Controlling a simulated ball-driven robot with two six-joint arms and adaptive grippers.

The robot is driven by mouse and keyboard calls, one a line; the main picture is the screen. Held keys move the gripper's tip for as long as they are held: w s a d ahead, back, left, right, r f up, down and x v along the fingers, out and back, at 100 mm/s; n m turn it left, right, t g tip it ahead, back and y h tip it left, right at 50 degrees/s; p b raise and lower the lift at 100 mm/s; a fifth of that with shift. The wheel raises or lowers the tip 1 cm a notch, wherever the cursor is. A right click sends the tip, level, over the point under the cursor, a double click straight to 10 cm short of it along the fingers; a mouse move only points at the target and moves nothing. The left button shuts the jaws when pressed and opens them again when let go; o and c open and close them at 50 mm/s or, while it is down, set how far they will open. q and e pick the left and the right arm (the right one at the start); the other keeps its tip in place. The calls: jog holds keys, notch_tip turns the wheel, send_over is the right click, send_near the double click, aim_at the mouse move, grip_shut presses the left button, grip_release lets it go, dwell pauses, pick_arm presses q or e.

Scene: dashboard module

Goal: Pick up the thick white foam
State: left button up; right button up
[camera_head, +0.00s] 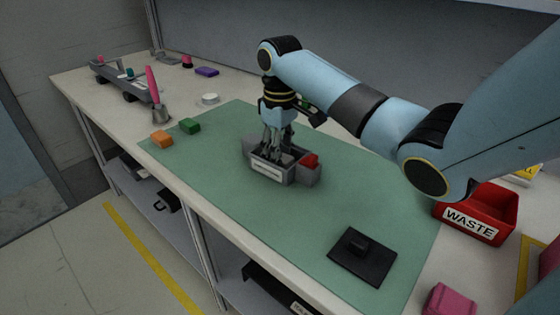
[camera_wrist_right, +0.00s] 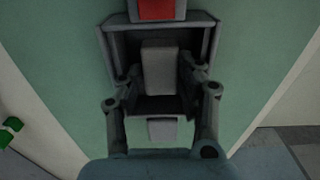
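The thick white foam (camera_wrist_right: 160,68) is a pale upright block inside the grey dashboard module (camera_wrist_right: 112,42) in the right wrist view. The module also shows in the head view (camera_head: 306,178), on the green mat. My right gripper (camera_head: 277,150) points down into the module's open top. In the right wrist view its two fingers (camera_wrist_right: 160,82) are spread, one on each side of the foam; a narrow gap seems to remain, though contact is hard to judge. In the head view the fingers largely hide the foam. My left gripper is not in view.
A red part (camera_head: 310,160) sits at the module's right end. The green mat (camera_head: 225,135) is mostly clear, with a black plate (camera_head: 362,257) at its front. A red WASTE bin (camera_head: 478,212) stands right. Green (camera_head: 189,126) and orange (camera_head: 162,139) blocks lie left.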

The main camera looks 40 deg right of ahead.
jog(key=shift+s+a+f, duration=0.1)
jog(key=shift+s+f, duration=0.05)
jog(key=shift+f, duration=0.05)
jog(key=shift+c, duration=0.4)
jog(key=shift+f, duration=0.15)
jog(key=c, duration=0.3)
jog(key=shift+s, duration=0.1)
